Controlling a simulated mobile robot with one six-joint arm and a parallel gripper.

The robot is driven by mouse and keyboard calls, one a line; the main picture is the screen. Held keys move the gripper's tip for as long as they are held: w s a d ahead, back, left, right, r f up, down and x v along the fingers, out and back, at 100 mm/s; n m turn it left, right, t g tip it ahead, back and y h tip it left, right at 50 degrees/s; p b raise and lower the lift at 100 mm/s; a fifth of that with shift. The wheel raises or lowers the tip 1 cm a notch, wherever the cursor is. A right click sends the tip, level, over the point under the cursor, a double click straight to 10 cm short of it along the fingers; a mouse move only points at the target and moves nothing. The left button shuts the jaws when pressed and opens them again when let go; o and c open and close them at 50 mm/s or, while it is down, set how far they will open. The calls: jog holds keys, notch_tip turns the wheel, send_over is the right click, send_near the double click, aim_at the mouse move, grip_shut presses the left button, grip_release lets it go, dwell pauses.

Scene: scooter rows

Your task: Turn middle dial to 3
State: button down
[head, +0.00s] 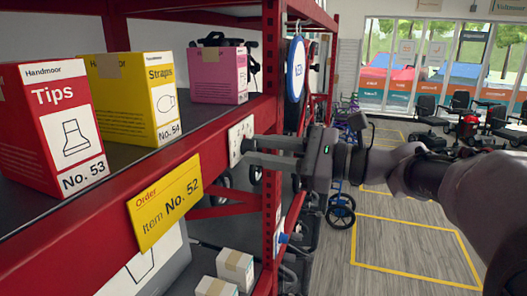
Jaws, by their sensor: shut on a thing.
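My gripper (245,151) reaches in from the right, level with this panel. Its two grey fingers are shut on a small dial at the panel's right side. The fingertips hide most of the dial, so its pointer and numbers cannot be read. Lower on the same upright is another pale panel (277,226) with a blue knob (283,238) beside it.
A blue and white round sign (296,69) hangs above my gripper. The red shelf holds a Tips box (55,115), a Straps box (135,100) and a pink box (219,75). A yellow order card (165,205) hangs on its edge. Yellow-lined floor (410,250) is open at right.

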jog(key=c, duration=1.1)
grip_release()
jog(key=b+v, duration=0.2)
jog(key=v, duration=1.5)
jog(key=shift+d, duration=0.25)
jog(key=shift+s+a, duration=0.1)
